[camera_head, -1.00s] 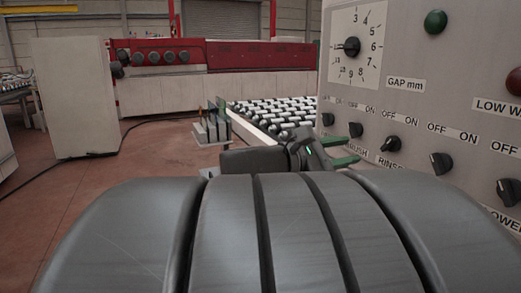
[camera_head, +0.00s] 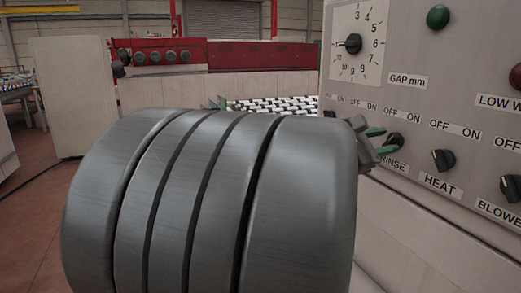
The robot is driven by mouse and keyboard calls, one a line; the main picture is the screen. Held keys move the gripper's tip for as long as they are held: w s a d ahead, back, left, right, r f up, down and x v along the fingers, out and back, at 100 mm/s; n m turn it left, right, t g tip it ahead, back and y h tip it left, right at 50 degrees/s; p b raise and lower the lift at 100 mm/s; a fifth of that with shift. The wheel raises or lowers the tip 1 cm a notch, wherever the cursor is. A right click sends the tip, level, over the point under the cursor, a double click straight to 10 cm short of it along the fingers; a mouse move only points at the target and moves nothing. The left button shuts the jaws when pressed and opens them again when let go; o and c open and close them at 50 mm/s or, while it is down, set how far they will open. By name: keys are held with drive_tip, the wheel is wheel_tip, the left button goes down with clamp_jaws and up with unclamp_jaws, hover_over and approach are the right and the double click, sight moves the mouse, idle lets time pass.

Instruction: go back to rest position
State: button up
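My gripper (camera_head: 388,140) shows at the right of the picture, past my large grey arm link. Its two green fingers are apart and point right toward the control panel (camera_head: 455,80). The black RINSE knob (camera_head: 396,140) appears at the fingertips, partly covered by them. I cannot tell whether the fingers touch it, but nothing is seen held. My arm link fills the lower middle and hides most of the wrist.
The panel also bears the HEAT knob (camera_head: 443,160), the BLOWER knob (camera_head: 511,188), a gap dial (camera_head: 353,44) and a green button (camera_head: 438,17). A roller conveyor (camera_head: 275,104), a red machine (camera_head: 260,54) and a pale cabinet (camera_head: 75,95) stand behind. Open floor shows at lower left.

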drive_tip(key=shift+w+d, duration=0.1)
drive_tip(key=shift+d, duration=0.15)
